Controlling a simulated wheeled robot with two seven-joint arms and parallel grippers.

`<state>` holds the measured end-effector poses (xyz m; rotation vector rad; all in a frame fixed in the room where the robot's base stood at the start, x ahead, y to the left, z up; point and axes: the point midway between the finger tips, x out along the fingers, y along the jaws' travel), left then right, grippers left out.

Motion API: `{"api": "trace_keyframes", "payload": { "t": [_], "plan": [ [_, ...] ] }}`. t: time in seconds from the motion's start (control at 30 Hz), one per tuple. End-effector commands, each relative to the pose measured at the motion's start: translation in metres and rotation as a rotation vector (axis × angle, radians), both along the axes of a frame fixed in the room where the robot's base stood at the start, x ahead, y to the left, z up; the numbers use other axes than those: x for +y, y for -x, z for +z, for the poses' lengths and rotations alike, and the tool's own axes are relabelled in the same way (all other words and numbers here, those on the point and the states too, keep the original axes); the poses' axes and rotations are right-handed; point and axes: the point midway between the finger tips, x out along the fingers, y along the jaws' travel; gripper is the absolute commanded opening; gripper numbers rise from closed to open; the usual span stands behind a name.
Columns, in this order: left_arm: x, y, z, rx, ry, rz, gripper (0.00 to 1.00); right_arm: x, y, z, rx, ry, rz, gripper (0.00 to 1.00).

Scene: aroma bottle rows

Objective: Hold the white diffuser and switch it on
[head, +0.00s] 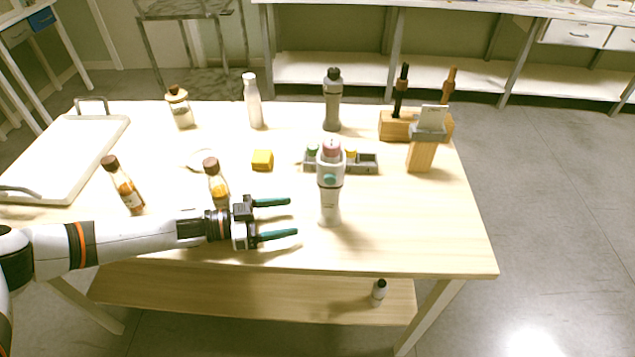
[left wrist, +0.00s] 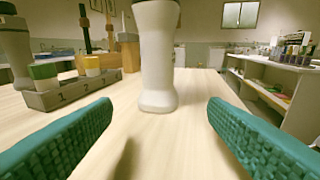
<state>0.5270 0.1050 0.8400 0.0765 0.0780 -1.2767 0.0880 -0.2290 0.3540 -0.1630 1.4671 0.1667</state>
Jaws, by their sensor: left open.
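The white diffuser (head: 329,205) stands upright near the front middle of the table, with a pinkish top and a small teal button (head: 329,181) on its front. My left gripper (head: 294,217) is open and empty, just left of the diffuser's lower body, with its teal fingers pointing at it. In the left wrist view the diffuser's lower body (left wrist: 157,55) stands ahead, between the two open fingers and apart from both; its top is cut off. My right gripper is not in view.
A grey tray (head: 368,168) with small capped bottles sits behind the diffuser. Amber bottles (head: 122,186) (head: 217,184) stand left, near my left arm. A yellow block (head: 262,160), a white bottle (head: 253,102) and a grey bottle (head: 332,101) stand farther back. The table's front right is clear.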

Motion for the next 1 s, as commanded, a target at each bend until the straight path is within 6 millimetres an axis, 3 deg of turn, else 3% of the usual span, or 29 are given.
{"api": "trace_keyframes", "payload": {
  "t": [0.17, 0.53, 0.7, 1.0],
  "plan": [
    [-0.008, -0.004, -0.003, 0.016, 0.005, 0.009, 0.68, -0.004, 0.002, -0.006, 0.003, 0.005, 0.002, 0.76],
    [-0.059, -0.019, -0.010, 0.013, 0.004, 0.005, 0.68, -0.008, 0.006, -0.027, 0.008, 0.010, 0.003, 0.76],
    [-0.079, -0.025, -0.010, 0.015, 0.005, 0.007, 0.68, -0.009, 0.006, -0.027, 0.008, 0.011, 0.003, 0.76],
    [-0.094, -0.030, -0.011, 0.014, 0.004, 0.008, 0.68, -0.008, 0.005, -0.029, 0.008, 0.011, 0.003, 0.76]
  ]
}}
